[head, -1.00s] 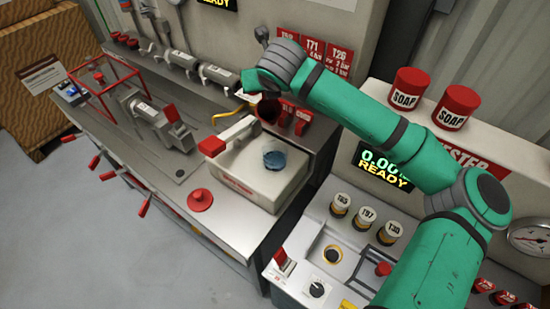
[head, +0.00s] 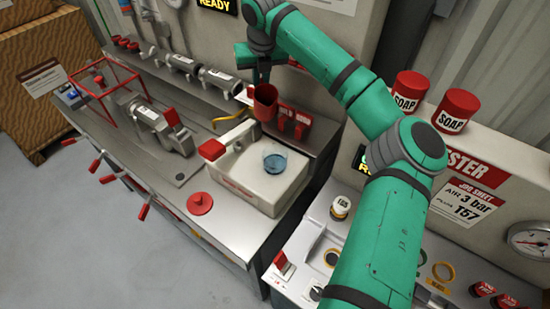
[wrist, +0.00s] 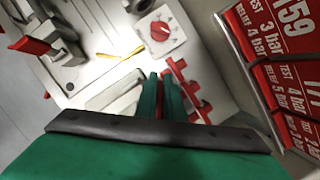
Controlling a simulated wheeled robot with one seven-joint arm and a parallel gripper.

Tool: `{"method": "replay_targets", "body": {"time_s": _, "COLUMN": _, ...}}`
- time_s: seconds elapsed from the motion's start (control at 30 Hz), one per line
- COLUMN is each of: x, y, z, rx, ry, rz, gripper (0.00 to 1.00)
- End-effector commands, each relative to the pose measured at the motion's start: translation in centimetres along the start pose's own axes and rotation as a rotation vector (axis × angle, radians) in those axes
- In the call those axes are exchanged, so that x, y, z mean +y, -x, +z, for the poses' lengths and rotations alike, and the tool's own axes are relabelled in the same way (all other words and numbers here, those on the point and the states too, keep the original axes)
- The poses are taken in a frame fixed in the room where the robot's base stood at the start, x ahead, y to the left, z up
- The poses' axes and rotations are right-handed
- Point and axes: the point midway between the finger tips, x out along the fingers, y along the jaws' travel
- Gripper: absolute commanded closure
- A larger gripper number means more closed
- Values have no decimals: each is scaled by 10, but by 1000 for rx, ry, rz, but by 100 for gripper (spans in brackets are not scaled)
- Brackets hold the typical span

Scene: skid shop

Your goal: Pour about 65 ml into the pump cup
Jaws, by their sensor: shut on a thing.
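My gripper (head: 262,78) is shut on a red jug (head: 265,104), which hangs below it above the back of the white box. The jug looks about upright; its contents are hidden. In the wrist view a strip of red shows between the green fingers (wrist: 160,88). A clear round cup with blue liquid (head: 274,161) stands on the white box (head: 255,187), in front of and below the jug. It seems to be the pump cup, though no label is readable. The jug and this cup are apart, and no stream shows.
The tester (head: 335,235) is at right, with a small labelled bottle (head: 341,206) and soap tins (head: 456,110).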

Motion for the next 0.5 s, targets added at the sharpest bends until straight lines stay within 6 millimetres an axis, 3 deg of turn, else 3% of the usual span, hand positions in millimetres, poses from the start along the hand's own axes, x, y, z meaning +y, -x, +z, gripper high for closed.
{"method": "replay_targets", "body": {"time_s": 0.5, "x": 0, "y": -20, "z": 12, "rx": 204, "ry": -2, "rz": 0, "gripper": 100}}
